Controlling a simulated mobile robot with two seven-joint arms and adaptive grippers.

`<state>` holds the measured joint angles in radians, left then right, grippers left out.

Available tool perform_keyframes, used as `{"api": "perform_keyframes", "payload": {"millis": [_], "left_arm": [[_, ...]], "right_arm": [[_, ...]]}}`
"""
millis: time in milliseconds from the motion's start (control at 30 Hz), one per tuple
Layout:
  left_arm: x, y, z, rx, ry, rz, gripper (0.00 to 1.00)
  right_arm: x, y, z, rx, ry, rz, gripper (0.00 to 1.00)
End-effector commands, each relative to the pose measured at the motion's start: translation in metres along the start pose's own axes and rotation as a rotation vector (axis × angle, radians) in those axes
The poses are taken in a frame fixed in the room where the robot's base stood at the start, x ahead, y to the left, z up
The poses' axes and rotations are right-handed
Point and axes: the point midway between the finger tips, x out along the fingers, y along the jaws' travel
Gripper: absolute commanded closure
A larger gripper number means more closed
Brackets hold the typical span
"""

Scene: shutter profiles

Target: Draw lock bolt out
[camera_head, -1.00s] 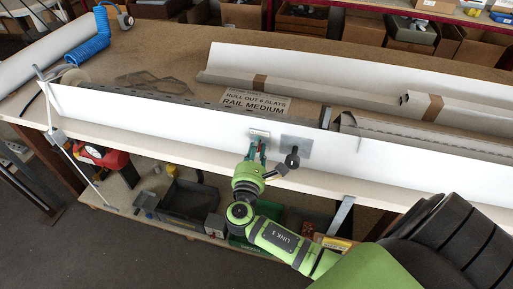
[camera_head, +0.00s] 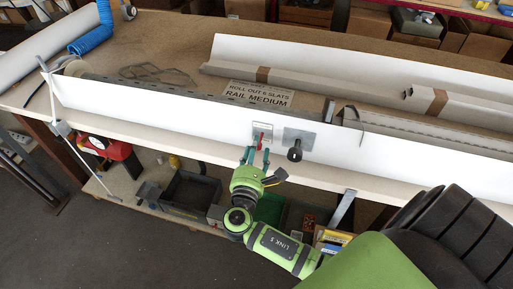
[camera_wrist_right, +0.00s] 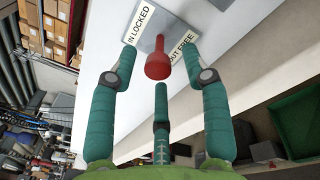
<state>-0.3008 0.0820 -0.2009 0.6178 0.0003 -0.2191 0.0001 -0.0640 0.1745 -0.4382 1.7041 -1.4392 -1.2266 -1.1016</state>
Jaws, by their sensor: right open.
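The lock bolt's red knob (camera_head: 261,137) stands out from a small pale plate (camera_head: 257,127) on the white panel (camera_head: 190,117). In the right wrist view the red knob (camera_wrist_right: 158,66) sits on a thin stem, beside labels reading "IN LOCKED" (camera_wrist_right: 139,23) and "OUT FREE" (camera_wrist_right: 180,46). How far the bolt is out, I cannot tell. My right gripper (camera_head: 255,156) is just in front of and below the knob. Its teal fingers are spread around the knob with visible gaps, not closed on it. My left gripper is not in view.
A black knob (camera_head: 295,152) on a grey plate (camera_head: 305,140) sticks out just right of the bolt. A "RAIL MEDIUM" sign (camera_head: 258,94) and long profiles (camera_head: 330,85) lie on the bench behind the panel.

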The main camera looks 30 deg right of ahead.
Motion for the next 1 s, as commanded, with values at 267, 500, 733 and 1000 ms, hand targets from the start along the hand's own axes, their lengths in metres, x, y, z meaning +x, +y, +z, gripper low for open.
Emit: {"api": "perform_keyframes", "payload": {"millis": [267, 500, 733, 1000], "left_arm": [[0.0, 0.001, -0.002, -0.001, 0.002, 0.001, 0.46], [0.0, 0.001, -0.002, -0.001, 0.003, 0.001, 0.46], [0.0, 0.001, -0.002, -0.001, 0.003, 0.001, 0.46], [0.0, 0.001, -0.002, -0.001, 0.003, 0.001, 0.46]], "right_arm": [[-0.059, 0.0, -0.001, 0.0, 0.006, -0.001, 0.52], [-0.099, 0.0, -0.001, -0.001, 0.005, 0.0, 0.52], [-0.112, 0.0, 0.0, 0.001, 0.003, 0.0, 0.52], [-0.111, 0.0, 0.0, 0.0, 0.003, 0.001, 0.52]]}}
